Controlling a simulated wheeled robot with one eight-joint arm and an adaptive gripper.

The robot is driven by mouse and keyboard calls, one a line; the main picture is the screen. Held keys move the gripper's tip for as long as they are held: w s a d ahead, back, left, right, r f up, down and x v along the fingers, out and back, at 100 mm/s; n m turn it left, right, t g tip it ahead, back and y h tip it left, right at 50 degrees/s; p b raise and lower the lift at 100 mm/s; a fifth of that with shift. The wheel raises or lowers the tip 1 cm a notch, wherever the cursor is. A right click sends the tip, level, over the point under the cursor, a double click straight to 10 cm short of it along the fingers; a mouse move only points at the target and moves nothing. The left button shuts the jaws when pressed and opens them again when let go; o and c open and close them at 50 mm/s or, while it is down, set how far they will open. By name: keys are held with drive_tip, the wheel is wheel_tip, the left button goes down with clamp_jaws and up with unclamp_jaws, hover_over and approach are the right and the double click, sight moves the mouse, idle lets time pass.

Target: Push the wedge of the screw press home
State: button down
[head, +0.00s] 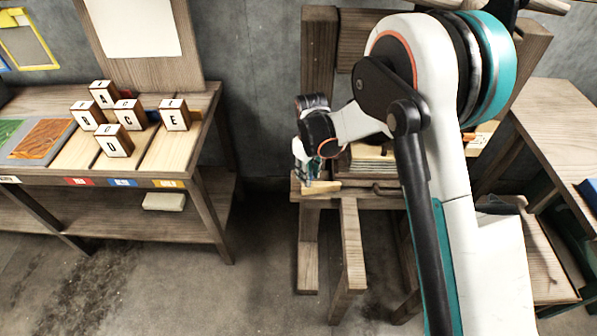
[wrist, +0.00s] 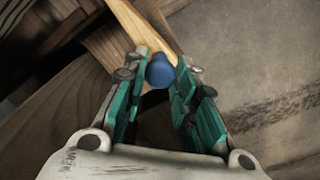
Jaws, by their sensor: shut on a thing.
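The wedge (wrist: 134,27) is a pale wooden bar with a round blue knob (wrist: 160,71) at its near end in the wrist view. My gripper (wrist: 161,76) is shut on the blue knob, with one teal-padded finger on each side. In the head view my gripper (head: 309,178) points down at the left front of the wooden screw press (head: 318,60). The pale wedge (head: 324,187) shows low beside the fingers there, at the press bed. My arm hides much of the press, and how deep the wedge sits cannot be told.
A bench (head: 200,177) with several lettered blocks (head: 114,140) stands at the left. A wooden table (head: 565,120) stands at the right. Stacked boards (head: 372,160) lie in the press behind my gripper. Bare floor lies between the left bench and the press.

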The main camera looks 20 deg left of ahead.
sight(319, 185)
drive_tip(key=d, duration=0.3)
drive_tip(key=shift+w+d, duration=0.3)
drive_tip(key=shift+w, duration=0.1)
drive_tip(key=c, duration=1.3)
unclamp_jaws()
drive_tip(key=shift+w+d, duration=0.1)
drive_tip(key=shift+d, duration=0.05)
drive_tip(key=shift+r, duration=0.35)
wheel_tip(319, 185, up, 11)
drive_tip(key=shift+r, duration=0.15)
